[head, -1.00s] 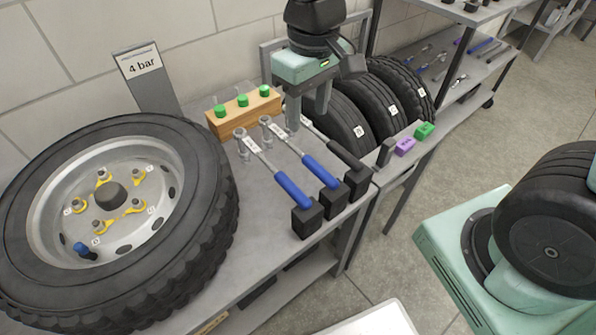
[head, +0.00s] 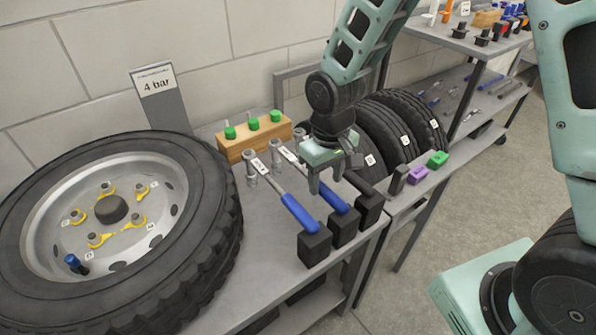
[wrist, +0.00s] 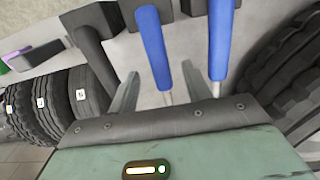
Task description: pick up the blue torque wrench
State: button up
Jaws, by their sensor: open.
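Two blue-handled torque wrenches lie side by side on the grey bench. The left one (head: 299,213) and the middle one (head: 337,198) point their handles at black blocks on the bench's front edge. A black-handled wrench (head: 359,184) lies to their right, partly hidden by my gripper. My gripper (head: 332,186) is open and empty, above the middle blue wrench. In the wrist view, the middle blue wrench (wrist: 153,45) lies between my open fingers (wrist: 160,72). The other blue wrench (wrist: 221,40) is outside the right finger, and the black handle (wrist: 92,45) is outside the left one.
A large wheel (head: 110,225) lies on the left of the bench. A wooden block (head: 253,135) with green-topped pieces and a "4 bar" sign (head: 155,85) stand behind. Several tyres (head: 400,135), a purple block (head: 418,173) and a green block (head: 437,159) are at right.

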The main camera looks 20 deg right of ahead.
aim_at(324, 187)
jog(key=shift+w+f, duration=0.2)
jog(key=shift+f, duration=2.7)
grip_shut()
